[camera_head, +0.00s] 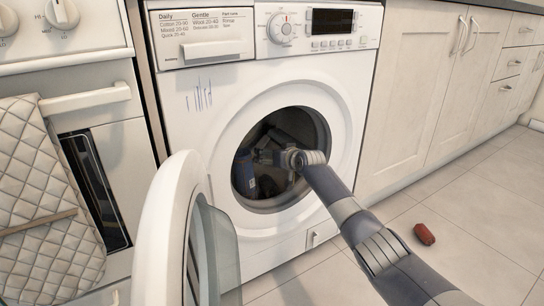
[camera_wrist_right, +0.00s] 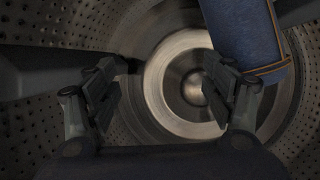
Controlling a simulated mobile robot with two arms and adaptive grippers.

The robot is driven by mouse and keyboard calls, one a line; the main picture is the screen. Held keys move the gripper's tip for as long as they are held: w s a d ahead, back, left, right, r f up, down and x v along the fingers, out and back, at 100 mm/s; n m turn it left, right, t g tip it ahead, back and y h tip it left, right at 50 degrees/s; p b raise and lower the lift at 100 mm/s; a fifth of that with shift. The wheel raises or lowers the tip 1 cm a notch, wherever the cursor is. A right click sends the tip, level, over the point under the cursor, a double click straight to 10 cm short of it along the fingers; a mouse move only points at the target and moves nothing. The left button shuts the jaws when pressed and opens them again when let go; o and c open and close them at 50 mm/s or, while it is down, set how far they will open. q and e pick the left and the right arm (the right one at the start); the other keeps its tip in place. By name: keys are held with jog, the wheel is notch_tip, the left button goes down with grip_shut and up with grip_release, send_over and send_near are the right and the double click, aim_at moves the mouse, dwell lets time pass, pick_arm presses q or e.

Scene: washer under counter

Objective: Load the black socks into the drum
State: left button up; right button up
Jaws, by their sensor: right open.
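My right arm reaches through the open door of the white washer (camera_head: 185,125) into its drum (camera_head: 305,125). The right gripper (camera_head: 262,157) is inside the drum, and its fingers are partly lost in shadow in the head view. In the right wrist view the right gripper (camera_wrist_right: 168,82) is open, with nothing between its fingers, facing the drum's round metal back (camera_wrist_right: 160,85). I cannot make out the black socks; a dark patch low in the drum is too dim to tell. My left gripper is not in view.
A blue denim item with orange stitching (camera_wrist_right: 245,30) is in the drum, beside the right finger; it also shows in the head view (camera_head: 246,172). The washer door (camera_head: 160,220) stands open at left. A reddish-brown item (camera_head: 425,234) lies on the floor. Cabinets (camera_head: 415,80) stand at right.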

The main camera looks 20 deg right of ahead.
jog(key=shift+s, duration=0.15)
jog(key=v, duration=1.1)
jog(key=shift+s+r, duration=0.15)
jog(key=shift+s, duration=0.2)
